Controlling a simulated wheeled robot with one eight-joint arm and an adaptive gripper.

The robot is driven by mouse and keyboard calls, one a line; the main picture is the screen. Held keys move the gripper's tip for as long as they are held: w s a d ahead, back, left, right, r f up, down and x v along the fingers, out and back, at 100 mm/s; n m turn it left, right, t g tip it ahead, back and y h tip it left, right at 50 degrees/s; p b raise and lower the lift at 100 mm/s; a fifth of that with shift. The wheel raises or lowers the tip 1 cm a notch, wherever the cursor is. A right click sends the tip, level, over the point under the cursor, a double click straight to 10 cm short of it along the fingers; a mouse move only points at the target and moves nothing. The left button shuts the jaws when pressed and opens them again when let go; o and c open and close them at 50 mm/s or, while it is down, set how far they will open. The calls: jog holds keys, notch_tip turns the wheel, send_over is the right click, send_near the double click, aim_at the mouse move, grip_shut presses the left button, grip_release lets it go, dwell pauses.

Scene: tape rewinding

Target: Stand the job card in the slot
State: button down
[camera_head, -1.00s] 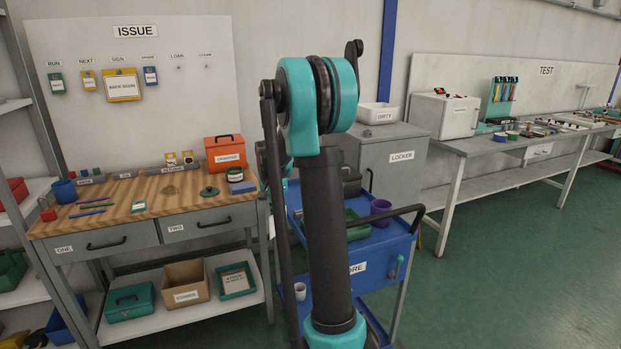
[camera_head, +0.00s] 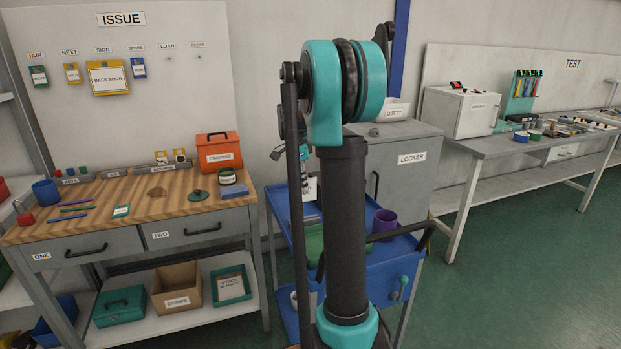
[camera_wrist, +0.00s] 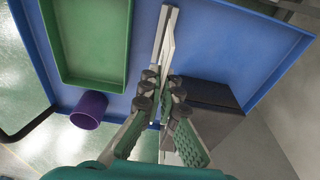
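My gripper (camera_wrist: 163,92) is shut on a thin white card (camera_wrist: 169,32), seen edge-on in the wrist view, over the blue cart. In the head view the card (camera_head: 311,188) shows as a small pale sheet with a dark mark, just left of my arm's column. Its print is too small to read, so I cannot confirm it is the job card. Another small white and teal card (camera_head: 121,211) lies flat on the wooden bench. I cannot pick out the slot for certain. My arm hides part of the cart.
The blue cart (camera_wrist: 220,35) holds a green tray (camera_wrist: 90,45), a purple cup (camera_wrist: 90,109) and a dark grey box (camera_wrist: 205,105). The bench (camera_head: 150,208) stands left with an orange box (camera_head: 218,151) and small items. A grey locker (camera_head: 409,185) is behind the cart.

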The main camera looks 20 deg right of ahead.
aim_at(304, 199)
jog(key=shift+w+d+f, duration=0.1)
jog(key=shift+f, duration=1.55)
jog(key=shift+w+d+f, duration=0.1)
jog(key=shift+f, duration=1.5)
jog(key=shift+a+f, duration=0.1)
jog(key=shift+f, duration=1.15)
dwell(0.8)
jog(key=c, duration=1.6)
grip_release()
jog(key=shift+c, duration=0.2)
jog(key=shift+o, duration=0.5)
jog(key=o, duration=0.4)
